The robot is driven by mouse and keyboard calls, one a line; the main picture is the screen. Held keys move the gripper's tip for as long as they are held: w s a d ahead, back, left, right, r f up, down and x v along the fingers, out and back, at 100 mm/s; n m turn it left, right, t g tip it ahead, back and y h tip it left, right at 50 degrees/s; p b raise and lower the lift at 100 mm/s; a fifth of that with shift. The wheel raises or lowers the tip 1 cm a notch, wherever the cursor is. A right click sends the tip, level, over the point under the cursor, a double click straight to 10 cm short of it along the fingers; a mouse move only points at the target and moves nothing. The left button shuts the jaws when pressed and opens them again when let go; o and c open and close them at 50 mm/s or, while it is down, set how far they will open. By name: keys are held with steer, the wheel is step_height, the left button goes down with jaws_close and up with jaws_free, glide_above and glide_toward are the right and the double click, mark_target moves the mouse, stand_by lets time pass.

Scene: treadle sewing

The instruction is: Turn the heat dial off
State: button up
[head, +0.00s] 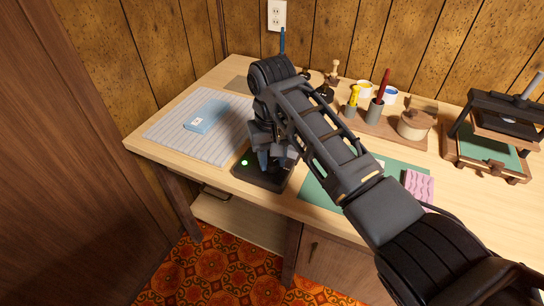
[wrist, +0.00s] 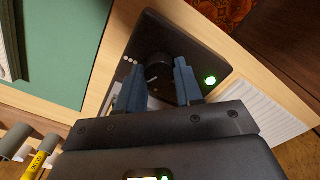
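The heat dial (wrist: 158,71) is a round black knob with a pale mark, on a black box-shaped base. The black base (wrist: 193,52) also shows in the head view (head: 258,181), near the table's front edge. A green light (wrist: 210,81) glows on it; it also shows in the head view (head: 244,163). My gripper (wrist: 160,74) points down at the base, with its blue fingers apart, one on either side of the dial. I cannot tell whether either finger touches it. In the head view my gripper (head: 270,160) and arm hide the dial.
A striped grey cloth (head: 168,127) with a blue packet (head: 206,116) lies left of the base. A green mat (head: 316,190) and pink cloth (head: 419,187) lie right. A wooden tray (head: 385,128) with cups stands behind, and a press (head: 500,130) stands far right.

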steer(key=c, duration=0.5)
steer(key=shift+r+n+p, duration=0.1)
steer(key=shift+n+p, duration=0.25)
steer(key=shift+n, duration=0.05)
steer(key=n+p, duration=0.2)
steer(key=n, duration=0.1)
steer(key=n+p, duration=0.2)
steer(key=n, duration=0.3)
steer(key=n+p, duration=0.1)
steer(key=n, duration=1)
steer(key=shift+a, duration=0.1)
stand_by(0.3)
